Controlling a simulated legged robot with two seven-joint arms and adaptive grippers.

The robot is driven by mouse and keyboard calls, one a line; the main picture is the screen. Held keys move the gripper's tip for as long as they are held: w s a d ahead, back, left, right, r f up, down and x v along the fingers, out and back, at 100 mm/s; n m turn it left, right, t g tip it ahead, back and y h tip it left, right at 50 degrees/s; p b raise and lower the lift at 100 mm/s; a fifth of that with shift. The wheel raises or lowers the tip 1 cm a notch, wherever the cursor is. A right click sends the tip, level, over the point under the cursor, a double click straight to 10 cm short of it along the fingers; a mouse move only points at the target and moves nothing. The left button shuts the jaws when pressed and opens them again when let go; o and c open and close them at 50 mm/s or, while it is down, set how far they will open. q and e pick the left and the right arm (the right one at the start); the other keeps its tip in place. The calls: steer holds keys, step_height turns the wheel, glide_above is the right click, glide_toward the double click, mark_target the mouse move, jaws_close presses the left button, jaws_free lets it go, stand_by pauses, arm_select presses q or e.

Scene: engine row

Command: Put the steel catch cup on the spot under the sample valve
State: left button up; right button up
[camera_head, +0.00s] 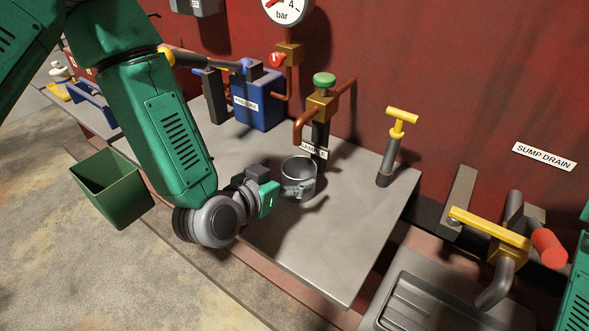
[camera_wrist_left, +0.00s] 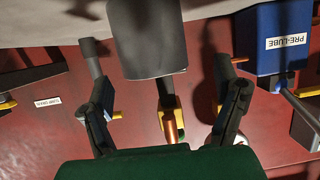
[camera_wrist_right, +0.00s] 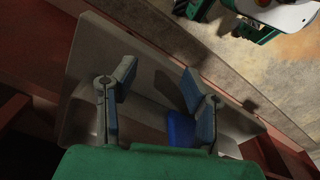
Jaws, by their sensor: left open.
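The steel catch cup (camera_head: 303,168) stands upright on the grey shelf below the sample valve (camera_head: 321,103). Whether it covers the exact spot cannot be told, as the spot is not visible. My left gripper (camera_head: 281,182) is beside the cup on its left, low over the shelf, and partly hides its lower side. In the left wrist view the cup (camera_wrist_left: 147,38) shows dark grey between the two open fingers (camera_wrist_left: 160,58), with a gap on each side. My right gripper (camera_wrist_right: 157,82) has its fingers apart, seen only in its own wrist view.
A blue pre-lube box (camera_head: 258,100) stands behind left. A yellow T-handle (camera_head: 402,116) rises right of the cup. A green bin (camera_head: 112,188) hangs at the shelf's left front. A sump drain valve (camera_head: 488,228) is at right. The shelf's front right is bare.

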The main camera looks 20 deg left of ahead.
arm_select(q)
steer(key=p+v, duration=0.2)
steer(key=v, duration=0.6)
